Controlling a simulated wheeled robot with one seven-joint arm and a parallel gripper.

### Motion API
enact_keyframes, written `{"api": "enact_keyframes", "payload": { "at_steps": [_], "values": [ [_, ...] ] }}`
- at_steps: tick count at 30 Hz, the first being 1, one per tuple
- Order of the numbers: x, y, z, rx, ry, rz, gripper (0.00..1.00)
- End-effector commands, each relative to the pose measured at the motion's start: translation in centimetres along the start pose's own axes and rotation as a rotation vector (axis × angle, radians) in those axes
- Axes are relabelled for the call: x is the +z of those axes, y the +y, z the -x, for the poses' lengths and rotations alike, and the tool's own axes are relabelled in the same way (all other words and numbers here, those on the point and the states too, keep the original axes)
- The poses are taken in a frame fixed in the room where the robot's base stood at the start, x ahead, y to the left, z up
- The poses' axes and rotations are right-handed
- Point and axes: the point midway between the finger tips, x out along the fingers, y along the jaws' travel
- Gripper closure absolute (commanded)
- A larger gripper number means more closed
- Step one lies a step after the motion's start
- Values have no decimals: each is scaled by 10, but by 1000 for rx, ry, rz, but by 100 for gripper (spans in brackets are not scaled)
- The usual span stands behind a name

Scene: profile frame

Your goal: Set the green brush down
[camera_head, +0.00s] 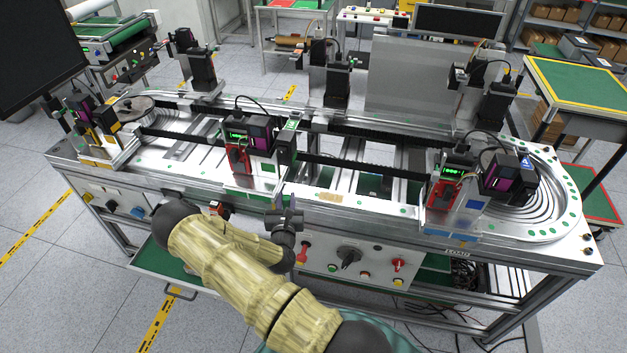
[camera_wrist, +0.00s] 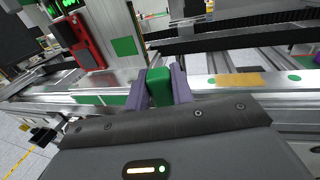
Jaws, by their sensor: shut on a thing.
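The green brush (camera_wrist: 159,88) shows in the wrist view as a short green block between the two purple-grey fingers of my gripper (camera_wrist: 160,86). My gripper is shut on it, with one finger against each side. Only the near part of the brush shows; its far end and underside are hidden. In the head view my gripper (camera_head: 288,210) is at the front edge of the metal conveyor bench (camera_head: 330,214), near its middle. The brush is not clearly visible there. I cannot tell whether it touches the bench.
A red reader unit (camera_head: 238,160) stands on the bench left of my gripper, and another (camera_head: 444,190) stands to the right. A tan patch (camera_head: 331,197) lies on the front rail. Knobs and switches (camera_head: 349,257) line the front panel. An open green-lined drawer (camera_head: 160,260) juts out at left.

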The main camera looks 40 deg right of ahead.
Motion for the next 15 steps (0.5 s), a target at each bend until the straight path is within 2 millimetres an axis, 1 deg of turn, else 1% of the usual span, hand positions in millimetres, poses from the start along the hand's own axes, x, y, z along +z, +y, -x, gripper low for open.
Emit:
{"api": "enact_keyframes", "payload": {
  "at_steps": [1, 2, 3, 5, 7, 9, 12, 15],
  "values": [
    [-22, 18, 18, 68, 5, 10, 99],
    [-30, 27, 28, 109, 4, 9, 99],
    [-40, 39, 42, 163, 5, 10, 99],
    [-56, 56, 63, 248, 5, 12, 99],
    [-74, 74, 90, 350, 5, 12, 99],
    [-89, 88, 115, 445, 5, 13, 99],
    [-103, 101, 142, 550, 2, 11, 99],
    [-109, 107, 158, 610, 1, 8, 99]
  ]
}}
